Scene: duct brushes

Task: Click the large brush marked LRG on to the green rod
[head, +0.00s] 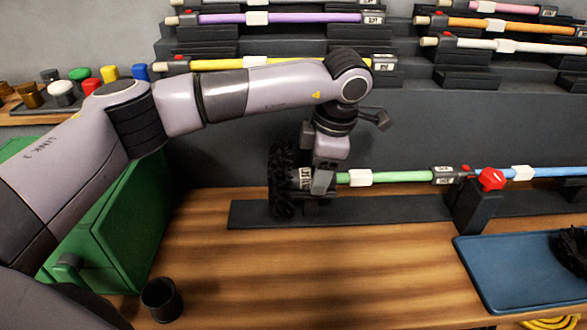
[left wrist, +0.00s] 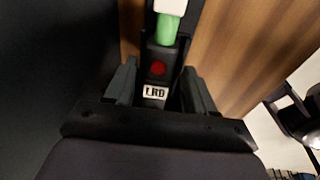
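The large brush (head: 282,180) has black bristles and a black socket with a white label. It is at the left end of the green rod (head: 400,176). My left gripper (head: 320,185) is at the brush's socket. In the left wrist view its fingers (left wrist: 160,75) stand on both sides of the socket (left wrist: 160,55), close against it, and look shut on it. That view shows a red button and the label on the socket. The green rod (left wrist: 167,28) meets the socket's mouth; how deep it sits is hidden. My right gripper is in neither view.
A black base (head: 250,213) lies under the brush. A black post with a red knob (head: 491,179) stands at the rod's right end, beside a blue rod (head: 560,172). A blue tray (head: 490,280), a black cup (head: 161,299) and a green box (head: 120,220) surround clear wood.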

